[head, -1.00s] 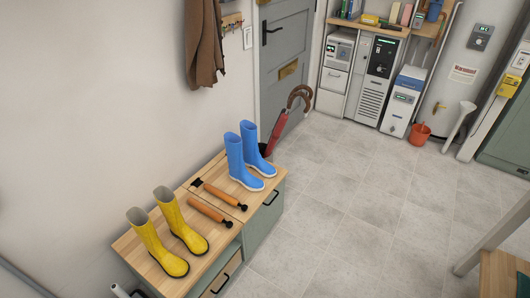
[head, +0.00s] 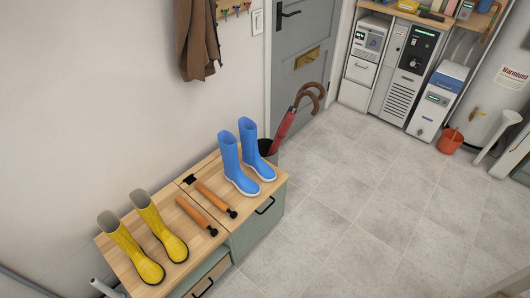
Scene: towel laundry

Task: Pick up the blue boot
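Two blue boots stand upright side by side at the far end of a low wooden-topped cabinet in the head view. One blue boot (head: 231,162) is on the left, and the other blue boot (head: 252,148) is just right of it and slightly farther back. Both have pale soles, and their toes point to the lower right. My gripper is not in view, and nothing is seen touching the boots.
The cabinet top (head: 225,250) also holds two yellow boots (head: 150,234) and two orange-brown handles (head: 197,215). A red umbrella (head: 284,130) stands in a dark holder behind the blue boots. A brown coat (head: 197,42) hangs above. The tiled floor (head: 345,215) at right is clear.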

